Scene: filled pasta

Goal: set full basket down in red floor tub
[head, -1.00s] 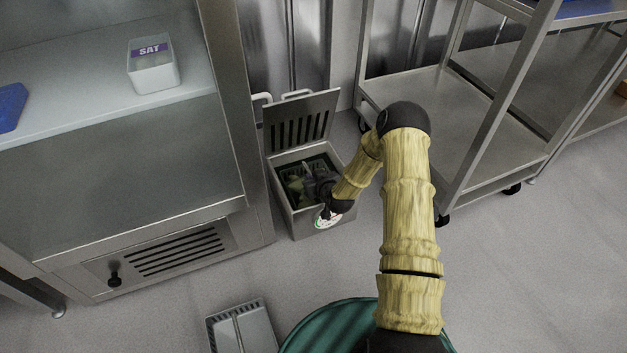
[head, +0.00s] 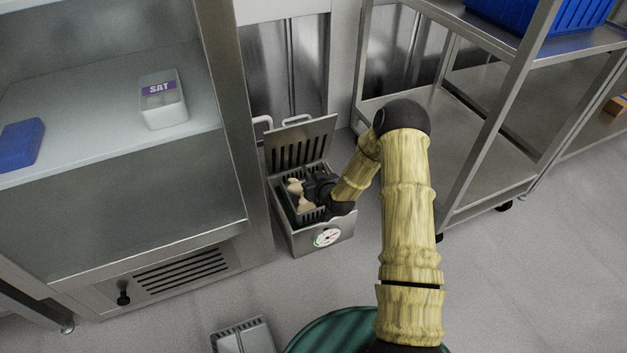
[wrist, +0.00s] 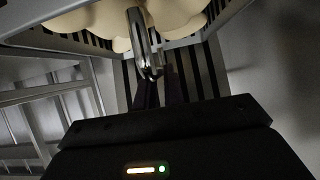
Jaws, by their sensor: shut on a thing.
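My gripper (head: 318,188) is shut on the bright metal handle (wrist: 146,45) of the basket. The basket (head: 313,214) is grey and slotted, and pale rounded pasta (head: 296,189) lies in it. In the head view the basket is at the mouth of a steel box with a round dial, its top around rim height. My wrist covers its right part. The wrist view shows the pasta (wrist: 100,20) close up inside the basket. No red floor tub shows in either view.
The steel box (head: 325,223) has its slotted lid (head: 300,143) open at the back. A steel cabinet (head: 150,215) stands close on the left, with a tub marked SAT (head: 162,100) on its shelf. A wheeled steel rack (head: 480,130) stands on the right. The right foreground floor is clear.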

